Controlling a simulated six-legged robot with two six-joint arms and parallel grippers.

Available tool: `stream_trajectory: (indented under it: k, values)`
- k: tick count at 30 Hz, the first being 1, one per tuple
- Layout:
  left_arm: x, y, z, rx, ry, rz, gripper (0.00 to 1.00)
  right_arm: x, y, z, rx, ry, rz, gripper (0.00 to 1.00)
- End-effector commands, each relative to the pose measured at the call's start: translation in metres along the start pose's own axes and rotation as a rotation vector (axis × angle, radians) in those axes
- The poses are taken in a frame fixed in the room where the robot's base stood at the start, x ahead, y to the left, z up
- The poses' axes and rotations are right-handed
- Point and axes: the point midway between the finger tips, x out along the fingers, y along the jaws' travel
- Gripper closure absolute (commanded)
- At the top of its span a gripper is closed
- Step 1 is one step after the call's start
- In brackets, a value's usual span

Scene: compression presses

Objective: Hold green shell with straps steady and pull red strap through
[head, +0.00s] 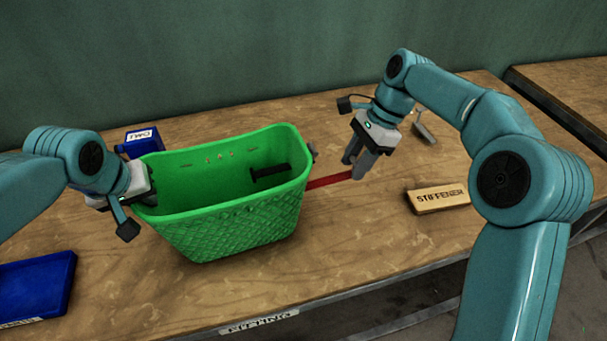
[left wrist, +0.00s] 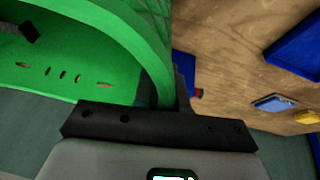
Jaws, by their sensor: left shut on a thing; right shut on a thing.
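The green shell (head: 235,215) stands upright on the wooden table, open at the top. Its rim also fills the upper left of the left wrist view (left wrist: 125,35). My left gripper (head: 142,195) is shut on the shell's left rim. A red strap (head: 329,181) sticks out from the shell's right end. My right gripper (head: 357,170) is shut on the strap's outer end, right of the shell. The strap looks straight between them. A black piece (head: 270,172) shows on the inside wall near the right end. The strap's path inside the shell is hidden.
A blue labelled box (head: 142,143) stands behind the shell. A blue tray (head: 35,287) lies at the front left. A wooden block marked STIFFENER (head: 438,198) lies right of my right gripper. A small grey object (head: 424,131) lies farther back.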

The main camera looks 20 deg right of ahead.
Motion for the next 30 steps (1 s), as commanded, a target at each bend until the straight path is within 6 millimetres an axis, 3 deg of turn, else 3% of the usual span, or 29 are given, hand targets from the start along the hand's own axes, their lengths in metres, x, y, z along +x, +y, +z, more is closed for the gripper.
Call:
stream_trajectory:
  k: [2,3,5,6,17,30]
  values:
    - [0.000,-0.001,0.000,0.000,0.001,-0.001,1.00,-0.001,0.000,-0.003,0.001,0.002,-0.001,0.99]
    - [0.000,-0.001,0.000,0.000,0.000,-0.001,1.00,-0.002,0.000,-0.004,0.001,0.002,-0.001,0.56]
    - [0.000,-0.001,0.000,0.000,0.001,-0.001,1.00,-0.001,0.000,-0.003,0.000,0.001,-0.001,0.36]
    - [0.000,-0.001,0.000,0.000,0.000,-0.001,1.00,-0.001,0.000,-0.003,0.000,0.001,-0.001,0.33]
    - [0.000,0.000,0.000,0.000,0.000,0.000,1.00,-0.008,-0.001,-0.002,0.000,0.000,-0.003,0.33]
    - [0.000,0.000,0.000,0.000,0.000,0.000,1.00,-0.092,-0.001,-0.003,0.001,0.001,-0.005,0.33]
